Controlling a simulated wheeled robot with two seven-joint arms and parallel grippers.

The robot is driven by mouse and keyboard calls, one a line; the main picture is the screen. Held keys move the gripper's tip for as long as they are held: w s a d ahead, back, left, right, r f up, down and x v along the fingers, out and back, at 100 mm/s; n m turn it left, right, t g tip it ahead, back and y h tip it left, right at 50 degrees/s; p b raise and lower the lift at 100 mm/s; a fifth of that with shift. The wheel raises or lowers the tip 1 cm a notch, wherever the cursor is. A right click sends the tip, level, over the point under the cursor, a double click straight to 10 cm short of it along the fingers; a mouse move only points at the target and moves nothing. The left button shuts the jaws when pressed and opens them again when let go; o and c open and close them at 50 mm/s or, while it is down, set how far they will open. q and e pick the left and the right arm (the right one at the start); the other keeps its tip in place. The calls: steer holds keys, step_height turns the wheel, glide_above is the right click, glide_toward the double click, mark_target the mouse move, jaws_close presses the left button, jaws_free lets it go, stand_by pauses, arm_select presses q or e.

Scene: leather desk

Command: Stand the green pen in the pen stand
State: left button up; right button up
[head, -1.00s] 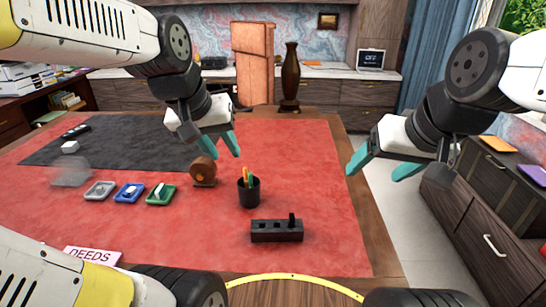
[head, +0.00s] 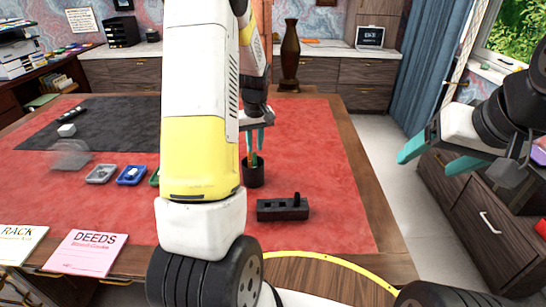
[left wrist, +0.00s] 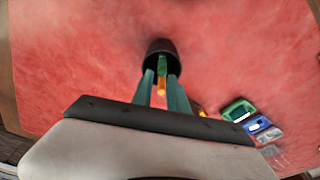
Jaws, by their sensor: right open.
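The black pen cup (head: 253,176) stands on the red desk top with green and orange pens in it. The dark pen stand (head: 283,209), a block with holes, lies in front of it, with a short black piece upright at its right end. My left gripper (head: 254,140) is above the cup, pointing down. In the left wrist view its fingers (left wrist: 161,88) are apart, with a green pen (left wrist: 162,64) and an orange part between them; contact is not clear. The cup (left wrist: 160,46) shows beyond. My right gripper (head: 434,150) is open and empty, right of the desk.
Several small trays, including the blue one (head: 131,176), stand left of the cup; my left arm partly hides the green one. A pink DEEDS card (head: 88,252) lies at the front left. The red surface right of the pen stand is clear.

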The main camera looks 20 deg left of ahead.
mark_target(254, 160)
arm_select(q)
steer(key=f, duration=0.7)
steer(key=shift+w+a+f, duration=0.2)
steer(key=shift+a, duration=0.05)
jaws_close()
